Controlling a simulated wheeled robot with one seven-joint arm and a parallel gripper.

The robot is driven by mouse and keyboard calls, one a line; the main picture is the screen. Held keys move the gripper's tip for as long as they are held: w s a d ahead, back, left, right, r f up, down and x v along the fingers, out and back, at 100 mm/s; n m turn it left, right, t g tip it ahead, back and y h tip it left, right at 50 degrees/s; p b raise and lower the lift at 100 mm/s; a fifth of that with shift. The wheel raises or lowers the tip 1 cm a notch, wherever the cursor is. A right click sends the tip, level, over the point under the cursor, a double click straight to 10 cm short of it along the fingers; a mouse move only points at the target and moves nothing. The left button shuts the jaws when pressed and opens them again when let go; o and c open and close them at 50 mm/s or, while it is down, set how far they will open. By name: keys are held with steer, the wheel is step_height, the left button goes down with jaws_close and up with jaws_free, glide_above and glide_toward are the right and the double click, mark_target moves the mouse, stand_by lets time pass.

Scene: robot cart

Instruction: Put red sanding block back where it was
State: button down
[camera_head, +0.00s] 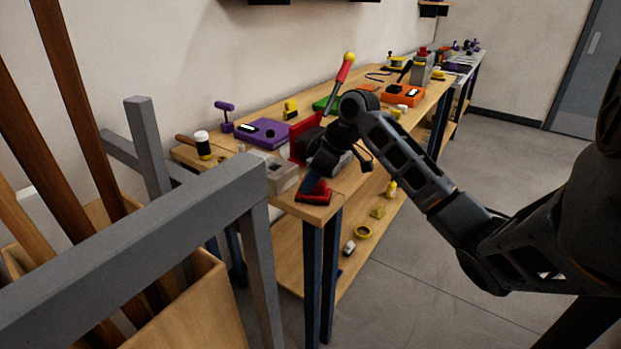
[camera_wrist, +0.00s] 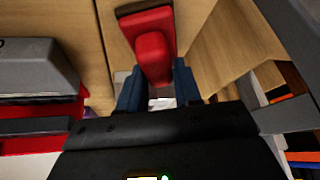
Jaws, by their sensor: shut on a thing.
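The red sanding block (camera_head: 315,195) is at the near end of the wooden workbench (camera_head: 345,185), close to the front corner. My gripper (camera_head: 313,184) reaches down onto it from above. In the wrist view, the sanding block (camera_wrist: 152,45) has a red raised grip and a dark edge along its base. The blue fingers of my gripper (camera_wrist: 157,82) are on both sides of the grip and shut on it. I cannot tell whether the block's base touches the bench top.
A grey box (camera_head: 282,175) stands left of the block. A red and grey machine (camera_head: 303,138) is just behind my gripper. A purple case (camera_head: 262,133) lies farther back. A grey frame (camera_head: 200,205) with wooden boards stands at the left. The lower shelf (camera_head: 345,255) holds small items.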

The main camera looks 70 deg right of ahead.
steer(key=shift+f, duration=0.2)
steer(key=c, duration=0.8)
jaws_free()
steer(key=shift+r, duration=0.1)
steer(key=shift+r, duration=0.25)
steer(key=b+v, duration=0.1)
steer(key=v, duration=1.1)
steer(key=shift+s+f, duration=0.1)
